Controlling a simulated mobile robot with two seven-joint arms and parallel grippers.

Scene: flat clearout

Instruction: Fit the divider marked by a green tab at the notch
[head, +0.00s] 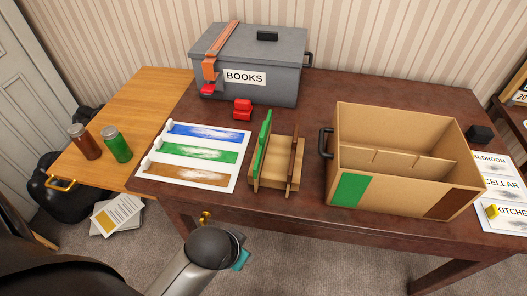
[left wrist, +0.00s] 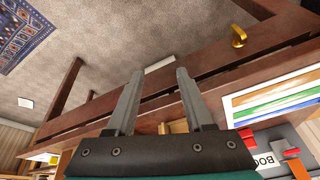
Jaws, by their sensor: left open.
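A small wooden rack (head: 272,182) stands on the brown table, holding an upright green divider (head: 262,146) on its left and a brown divider (head: 297,158) on its right. An open cardboard box (head: 400,192) stands to the right, with a green patch (head: 349,188) and a brown patch (head: 452,201) on its front. Inside, a lengthwise partition (head: 400,160) shows small slits or notches. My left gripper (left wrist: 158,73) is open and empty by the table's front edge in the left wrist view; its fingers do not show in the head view. My right gripper is out of view.
A sheet with blue, green and brown stripes (head: 194,181) lies left of the rack. Two jars (head: 117,146) stand further left. Label cards (head: 495,190) lie at the right.

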